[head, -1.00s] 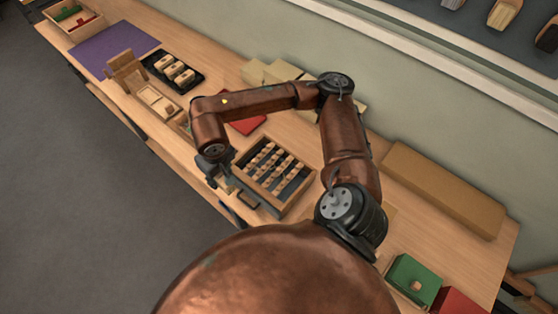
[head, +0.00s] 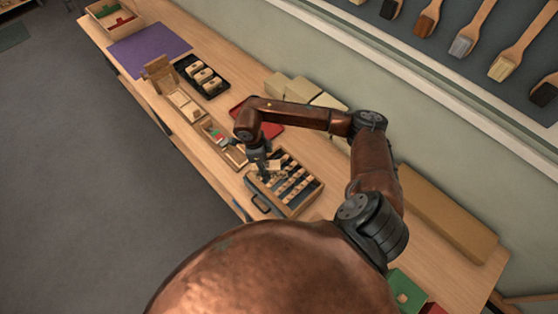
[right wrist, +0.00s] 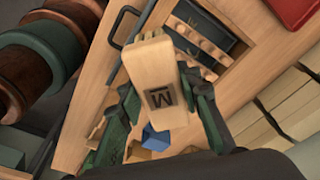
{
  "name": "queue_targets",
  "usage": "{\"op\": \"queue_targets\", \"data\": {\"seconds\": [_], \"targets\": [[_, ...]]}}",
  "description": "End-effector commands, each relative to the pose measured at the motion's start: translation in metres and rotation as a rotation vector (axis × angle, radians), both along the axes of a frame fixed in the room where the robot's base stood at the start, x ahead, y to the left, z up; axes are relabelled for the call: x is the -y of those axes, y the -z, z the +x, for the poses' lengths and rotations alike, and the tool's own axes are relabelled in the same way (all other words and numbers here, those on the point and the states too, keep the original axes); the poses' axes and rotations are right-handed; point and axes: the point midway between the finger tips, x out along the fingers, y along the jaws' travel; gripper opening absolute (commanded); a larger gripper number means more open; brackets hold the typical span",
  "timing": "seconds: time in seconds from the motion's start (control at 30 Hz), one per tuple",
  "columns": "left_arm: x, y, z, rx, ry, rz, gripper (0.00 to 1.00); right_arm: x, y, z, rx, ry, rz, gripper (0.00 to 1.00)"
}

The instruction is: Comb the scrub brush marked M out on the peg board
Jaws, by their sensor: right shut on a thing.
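The scrub brush marked M is a pale wooden block (right wrist: 158,85) with a dark square M on its face in the right wrist view. It also shows small in the head view (head: 275,166). My right gripper (head: 264,168) is shut on it, with its fingers on either side of the block in the right wrist view (right wrist: 168,105). The peg board (head: 262,187) is a wooden frame with a dark bed and slanting rows of light pegs. The gripper and brush are over its far left corner, seemingly above the pegs. My left gripper is not in view.
A narrow wooden tray (head: 236,157) with small coloured pieces lies just left of the board. A red tray (head: 270,130) is behind my right arm. A black tray (head: 220,87) holds several blocks. A long tan block (head: 445,215) lies along the wall.

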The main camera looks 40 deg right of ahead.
Motion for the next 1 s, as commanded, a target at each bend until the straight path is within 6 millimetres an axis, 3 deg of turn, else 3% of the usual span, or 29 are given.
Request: {"op": "queue_targets", "data": {"seconds": [0.03,0.13,0.33,0.67,1.0], "targets": [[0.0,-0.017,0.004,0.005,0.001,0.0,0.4,0.009,-0.004,-0.005,-0.007,0.143,0.0,0.13],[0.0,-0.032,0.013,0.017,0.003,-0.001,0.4,0.024,0.002,-0.012,-0.005,0.415,-0.001,0.13],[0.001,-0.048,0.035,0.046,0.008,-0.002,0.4,0.042,0.012,-0.023,-0.001,0.755,0.0,0.13],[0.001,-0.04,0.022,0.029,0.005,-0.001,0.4,0.046,0.029,-0.026,0.002,0.84,0.0,0.13],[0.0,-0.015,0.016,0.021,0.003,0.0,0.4,0.045,0.069,-0.026,0.002,0.838,0.001,0.13]]}}
